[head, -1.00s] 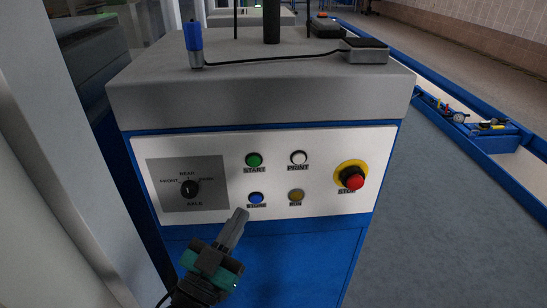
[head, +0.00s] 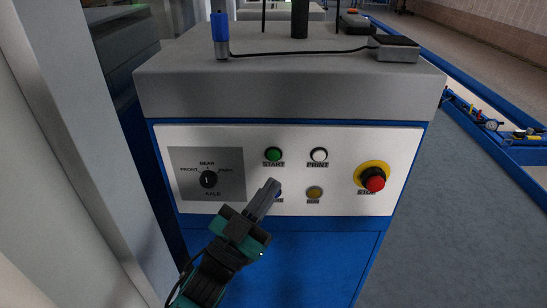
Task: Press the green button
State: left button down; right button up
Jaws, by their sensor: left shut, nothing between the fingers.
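The green button (head: 274,154), labelled START, is on the white control panel (head: 345,201), left of the white PRINT button (head: 319,155). My left gripper (head: 272,186) comes up from the bottom, shut and empty. Its tip shows just below the green button in the picture, apart from it. The gripper covers most of the blue button (head: 280,194) and part of its label. How far the tip is from the panel is hard to tell. My right gripper is not in view.
A yellow button (head: 314,192) is right of the fingertips. A red STOP knob (head: 375,183) on a yellow ring sticks out at the panel's right. A black rotary selector (head: 208,179) is at the left. A grey ledge (head: 290,90) overhangs the panel.

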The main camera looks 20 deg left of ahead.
aim_at(274, 155)
pick_arm(q)
jog(key=shift+w+a+b, duration=0.2)
jog(key=shift+w+a, duration=0.1)
jog(key=shift+w, duration=0.7)
jog(key=shift+w+a+b, duration=0.2)
jog(key=shift+w+a, duration=0.05)
jog(key=shift+w, duration=0.7)
jog(key=shift+w+a+b, duration=0.2)
jog(key=shift+w+a, duration=0.1)
jog(key=shift+w, duration=0.7)
jog(key=shift+w, duration=0.1)
jog(key=shift+w+a, duration=0.1)
jog(key=shift+w, duration=0.2)
